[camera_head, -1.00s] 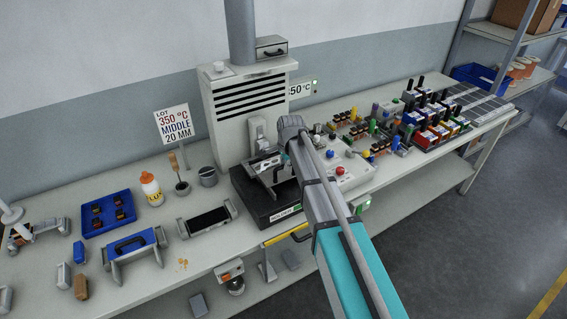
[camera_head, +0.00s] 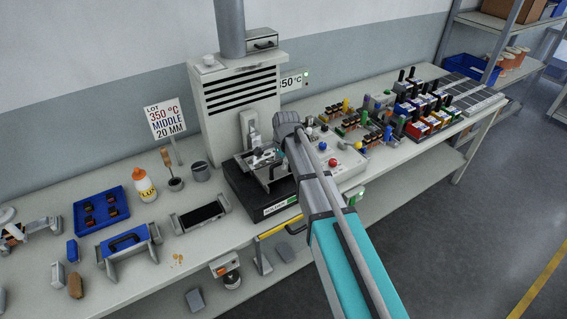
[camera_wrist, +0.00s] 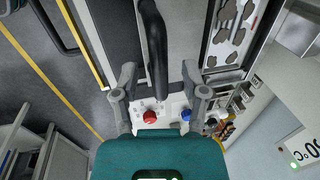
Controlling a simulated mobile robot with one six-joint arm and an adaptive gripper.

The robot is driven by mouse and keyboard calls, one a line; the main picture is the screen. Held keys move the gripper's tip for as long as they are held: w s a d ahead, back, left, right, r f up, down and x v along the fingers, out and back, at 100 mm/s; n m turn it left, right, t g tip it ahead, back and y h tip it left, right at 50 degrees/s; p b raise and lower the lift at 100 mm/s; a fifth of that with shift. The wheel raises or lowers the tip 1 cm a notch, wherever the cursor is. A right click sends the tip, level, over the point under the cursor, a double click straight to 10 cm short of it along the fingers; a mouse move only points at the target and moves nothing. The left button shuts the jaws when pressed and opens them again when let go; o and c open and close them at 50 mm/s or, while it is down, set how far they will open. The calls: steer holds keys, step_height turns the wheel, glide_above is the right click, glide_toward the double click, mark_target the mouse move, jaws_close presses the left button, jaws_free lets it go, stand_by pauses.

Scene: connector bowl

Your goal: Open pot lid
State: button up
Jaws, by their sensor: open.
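The solder machine with its black base (camera_head: 262,212) stands at the middle of the bench, below a louvred hood. My gripper (camera_head: 270,165) is over its top, partly hidden by my own arm. In the wrist view my gripper (camera_wrist: 157,72) is open, with one finger on each side of a black bar handle (camera_wrist: 157,45). I cannot tell whether the fingers touch the handle. A plain grey plate (camera_wrist: 187,35) lies beside and beneath the handle and looks like the pot lid. The pot's inside is not visible.
A control box with red (camera_wrist: 150,117) and blue buttons sits right of the machine. The hood (camera_head: 235,110) rises behind it. A flux bottle (camera_head: 145,187), blue tray (camera_head: 78,216) and fixtures lie to the left. Connector racks (camera_head: 425,115) fill the right. Open floor lies in front.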

mark_target(276, 169)
steer(key=shift+w+a, duration=0.45)
steer(key=shift+w, duration=0.3)
steer(key=shift+w+a, duration=0.55)
steer(key=shift+w, duration=0.25)
steer(key=shift+s+d+r+p, duration=0.1)
steer(key=shift+s+r+p, duration=0.15)
steer(key=shift+r+p, duration=0.35)
step_height(276, 169, up, 12)
steer(key=s+d+r+p, duration=0.1)
steer(key=s+d+p, duration=0.1)
steer(key=p, duration=1.1)
steer(key=s+d+f+n+g+h+b, duration=0.1)
steer(key=s+d+f+n+b, duration=0.9)
steer(key=s+d+f+b, duration=1)
steer(key=shift+s+d+f+n+g+b, duration=0.2)
steer(key=shift+s+f+n+g+b, duration=0.2)
steer(key=shift+s+f+b, duration=0.95)
steer(key=shift+w+f, duration=0.25)
steer(key=shift+f, duration=0.05)
